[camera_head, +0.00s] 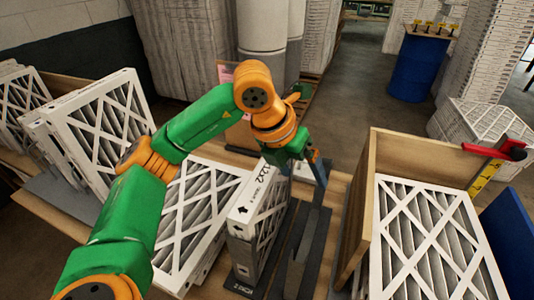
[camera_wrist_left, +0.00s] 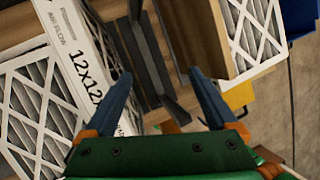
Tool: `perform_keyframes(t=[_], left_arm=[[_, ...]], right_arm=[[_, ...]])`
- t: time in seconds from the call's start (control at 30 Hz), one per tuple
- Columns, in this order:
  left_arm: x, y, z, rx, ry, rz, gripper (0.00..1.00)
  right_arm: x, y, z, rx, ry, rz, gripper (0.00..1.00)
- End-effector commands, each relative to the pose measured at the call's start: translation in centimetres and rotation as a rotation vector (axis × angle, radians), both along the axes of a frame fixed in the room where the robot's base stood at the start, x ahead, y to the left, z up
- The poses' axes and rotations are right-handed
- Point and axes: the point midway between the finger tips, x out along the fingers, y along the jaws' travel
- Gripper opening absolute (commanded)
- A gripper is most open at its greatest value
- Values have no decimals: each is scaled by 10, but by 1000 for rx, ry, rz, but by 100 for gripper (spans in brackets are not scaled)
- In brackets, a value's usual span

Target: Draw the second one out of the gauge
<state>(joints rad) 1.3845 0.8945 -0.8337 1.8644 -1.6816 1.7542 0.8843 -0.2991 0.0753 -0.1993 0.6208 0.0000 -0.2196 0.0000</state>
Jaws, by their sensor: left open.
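The gauge (camera_head: 308,250) is a dark slotted metal stand on the wooden table, with upright plates; its plates also show in the left wrist view (camera_wrist_left: 165,90). A white-framed filter (camera_head: 244,222) marked 12x12x2 stands on edge in its left part. This filter shows at the left of the left wrist view (camera_wrist_left: 88,75). My left gripper (camera_head: 312,165) is above the gauge's far end, to the right of the filter. Its blue fingers (camera_wrist_left: 161,78) are open with nothing gripped. Its arm hides part of the gauge's far side. My right gripper is out of view.
Filters lie flat (camera_head: 195,205) left of the gauge, and several lean upright (camera_head: 100,130) farther left. A blue drum (camera_head: 418,70) stands behind.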

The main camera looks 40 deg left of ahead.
Motion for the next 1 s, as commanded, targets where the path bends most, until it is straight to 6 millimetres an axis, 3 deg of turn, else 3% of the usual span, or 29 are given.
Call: perform_keyframes(t=[0.03, 0.1, 0.2, 0.33, 0.7, 0.97, 1.0], left_arm=[[1, 27, 0, 78, -2, 86, 91], [-2, 58, -7, 166, 5, 194, 91], [-7, 79, -19, 220, 13, 269, 91], [-4, 84, -27, 233, 20, 282, 91], [17, 87, -77, 231, 18, 275, 91], [18, 87, -80, 230, 15, 274, 91], [18, 87, -80, 230, 15, 274, 80]], right_arm=[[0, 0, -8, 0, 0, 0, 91], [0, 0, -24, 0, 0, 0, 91], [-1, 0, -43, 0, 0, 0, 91], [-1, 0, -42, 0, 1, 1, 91], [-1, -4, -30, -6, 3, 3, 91], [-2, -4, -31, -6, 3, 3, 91], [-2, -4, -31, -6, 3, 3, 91]])
